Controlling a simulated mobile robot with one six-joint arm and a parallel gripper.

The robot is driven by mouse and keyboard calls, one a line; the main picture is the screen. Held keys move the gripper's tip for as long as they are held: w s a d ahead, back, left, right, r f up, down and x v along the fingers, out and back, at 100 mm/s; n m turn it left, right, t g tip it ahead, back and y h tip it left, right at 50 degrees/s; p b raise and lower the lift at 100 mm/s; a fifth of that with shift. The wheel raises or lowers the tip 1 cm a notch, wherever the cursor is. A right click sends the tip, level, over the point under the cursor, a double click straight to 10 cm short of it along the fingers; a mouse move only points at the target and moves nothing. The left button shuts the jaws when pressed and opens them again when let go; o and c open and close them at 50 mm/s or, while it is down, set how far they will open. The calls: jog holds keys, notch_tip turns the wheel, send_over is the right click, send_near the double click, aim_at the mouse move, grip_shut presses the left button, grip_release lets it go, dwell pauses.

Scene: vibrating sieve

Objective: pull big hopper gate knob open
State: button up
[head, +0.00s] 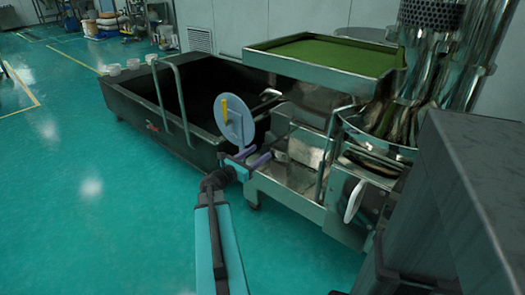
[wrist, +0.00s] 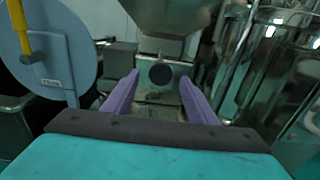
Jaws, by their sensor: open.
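The big hopper gate knob is a dark round disc (wrist: 160,74) on a metal plate below the hopper (wrist: 168,16) in the wrist view. My gripper (wrist: 158,77) is open, with its two purple fingers on either side of the knob in the picture. I see a gap on both sides of the knob. I cannot tell how far beyond the fingertips the knob lies. In the head view my gripper (head: 262,151) is beside the machine's metal frame, and I cannot make out the knob there.
A grey disc (head: 235,122) with a yellow handle (head: 225,108) stands close to the left of my gripper. A dark open bin (head: 130,98) lies behind it. A shiny metal vessel (wrist: 243,70) is on the right. The green floor (head: 90,200) at left is clear.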

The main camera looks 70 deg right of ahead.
jog(key=v, duration=0.8)
jog(key=shift+w+a+p, duration=0.15)
jog(key=shift+a+p, duration=0.1)
jog(key=shift+p, duration=0.05)
